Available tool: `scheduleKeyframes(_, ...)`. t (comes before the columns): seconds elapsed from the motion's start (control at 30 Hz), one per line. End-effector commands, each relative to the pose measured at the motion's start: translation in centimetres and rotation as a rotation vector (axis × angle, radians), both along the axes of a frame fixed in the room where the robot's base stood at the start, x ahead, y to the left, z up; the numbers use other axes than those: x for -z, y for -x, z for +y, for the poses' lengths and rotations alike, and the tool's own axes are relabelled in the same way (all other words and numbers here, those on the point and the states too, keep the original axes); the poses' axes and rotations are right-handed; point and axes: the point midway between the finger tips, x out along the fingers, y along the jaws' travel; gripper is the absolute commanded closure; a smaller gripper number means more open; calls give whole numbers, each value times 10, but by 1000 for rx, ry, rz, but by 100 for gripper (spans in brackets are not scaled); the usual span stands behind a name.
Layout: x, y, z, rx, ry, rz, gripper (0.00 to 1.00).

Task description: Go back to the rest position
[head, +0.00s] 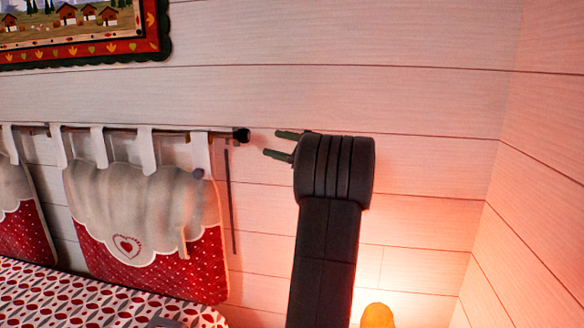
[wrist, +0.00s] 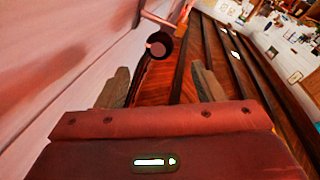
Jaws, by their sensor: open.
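My gripper (head: 278,144) is in the head view at the top of my raised dark arm, right of centre. Its two fingers point left and stand apart, with nothing between them. In the wrist view my gripper (wrist: 158,85) shows both fingers spread with an empty gap. The dark round end of a curtain-like rod (head: 241,135) is just left of the fingertips in the head view. The rod end (wrist: 159,45) also shows ahead of the fingers in the wrist view. I cannot tell the exact gap between them.
Red and white hanging cushions (head: 150,235) hang from the rod above a patterned bed cover (head: 60,300). A framed picture (head: 80,35) is at upper left. A glowing orange lamp (head: 377,315) is low beside my arm. Plank walls (head: 430,105) are bare at right.

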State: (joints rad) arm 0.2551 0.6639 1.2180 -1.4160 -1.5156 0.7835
Motion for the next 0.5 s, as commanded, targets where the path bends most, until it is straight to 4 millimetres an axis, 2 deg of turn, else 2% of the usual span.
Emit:
scheduleKeyframes(0.03,-3,-3,12,-4,0,-1,38)
scheduleKeyframes(0.3,-10,-22,61,-4,0,-1,38)
scheduleKeyframes(0.5,-14,-32,87,-2,-1,-1,38)
